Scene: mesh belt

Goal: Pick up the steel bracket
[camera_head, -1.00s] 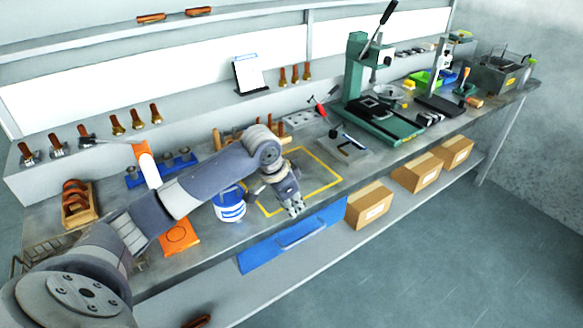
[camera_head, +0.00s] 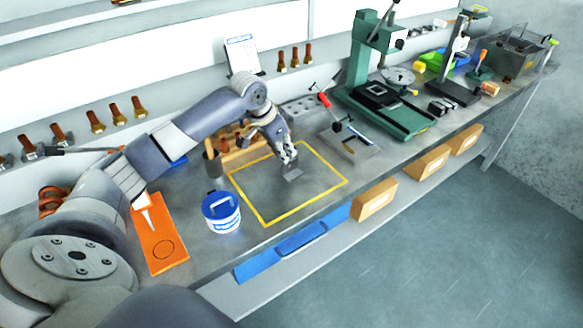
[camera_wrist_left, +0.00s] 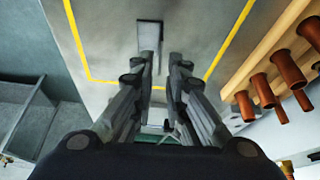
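The steel bracket (camera_head: 293,174) is a small grey piece inside the yellow outlined square on the bench. My left gripper (camera_head: 288,161) is just above and behind it, pointing down. In the left wrist view the bracket (camera_wrist_left: 149,36) lies flat just beyond the fingertips, nearer the left finger. The two fingers of the left gripper (camera_wrist_left: 163,62) are apart with nothing held between them. Part of the bracket extends toward the gap between the fingers. Whether a finger touches it, I cannot tell. My right gripper is not in view.
A blue and white tub (camera_head: 221,213) and an orange mat (camera_head: 163,247) are left of the yellow square (camera_head: 332,163). A wooden rack (camera_head: 240,155) of pegs stands behind it. A green press (camera_head: 392,117) and a red-handled clamp (camera_head: 324,99) are to the right.

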